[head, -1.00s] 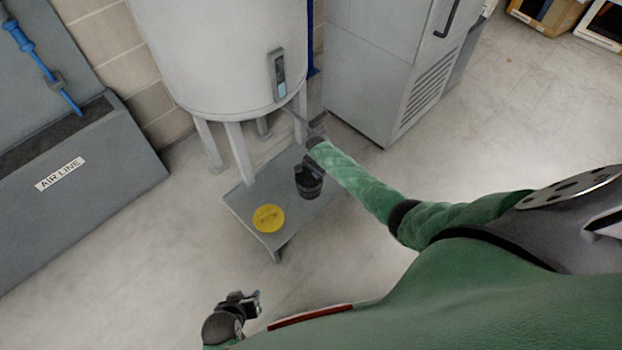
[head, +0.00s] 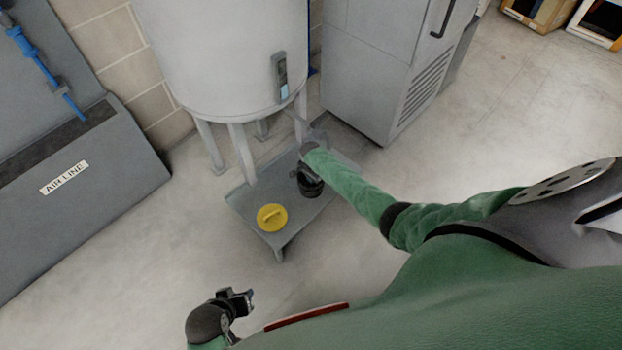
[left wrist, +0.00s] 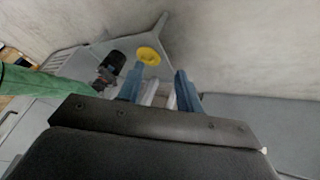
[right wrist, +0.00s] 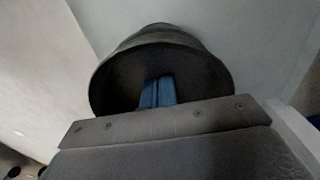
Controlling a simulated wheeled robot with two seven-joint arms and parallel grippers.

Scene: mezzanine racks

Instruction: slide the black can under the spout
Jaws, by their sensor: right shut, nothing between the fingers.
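The black can (head: 311,189) stands on a low grey platform (head: 245,205) beneath and in front of the white tank (head: 225,55). My right gripper (head: 303,172) is at the can, on its tank side, and partly covers it. In the right wrist view the can (right wrist: 205,75) fills the middle, and the shut blue fingertips (right wrist: 157,91) overlap its dark round face; I cannot tell whether they touch it. The spout is hard to make out near the tank's lower edge, behind my right arm. My left gripper (head: 236,300) is open and empty, away from the platform; its fingers (left wrist: 158,88) are apart.
A yellow round lid (head: 272,217) lies on the platform's near corner. The tank's legs (head: 241,152) rise at the platform's back. A grey cabinet (head: 375,70) stands to the right, and a grey air line unit (head: 75,185) to the left. The floor in front is clear.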

